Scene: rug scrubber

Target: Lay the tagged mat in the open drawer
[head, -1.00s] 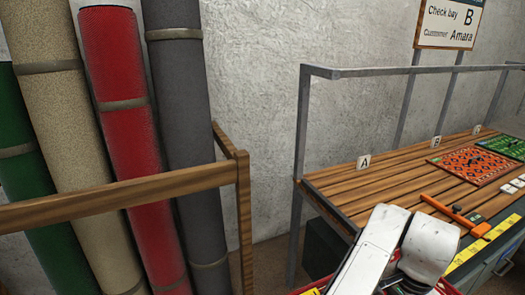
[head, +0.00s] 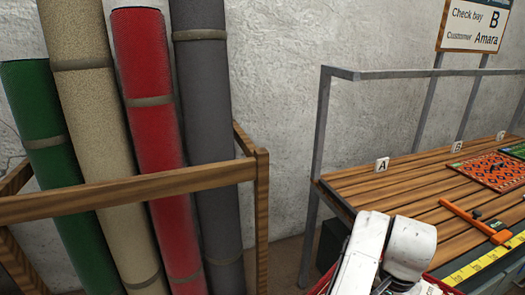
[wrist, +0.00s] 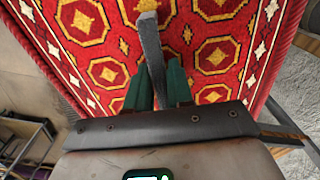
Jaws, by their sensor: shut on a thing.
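A red mat with gold octagons and a white-diamond border (wrist: 215,60) fills most of the wrist view, right in front of my gripper (wrist: 157,84). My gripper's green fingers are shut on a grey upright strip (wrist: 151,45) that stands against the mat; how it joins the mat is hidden. In the head view, a sliver of the red mat (head: 445,287) shows at the bottom edge below my white arm. The fingers are out of sight there. I see no tag on the held mat, and no open drawer shows in the current frames.
A slatted bench (head: 400,180) with a metal frame stands at right, bearing letter markers, an orange patterned mat (head: 492,171), an orange tool (head: 472,219) and a yellow measuring strip (head: 485,262). Rolled rugs (head: 150,120) lean behind a wooden rail (head: 130,192) at left. A sign (head: 474,25) reads Check bay B, Amara.

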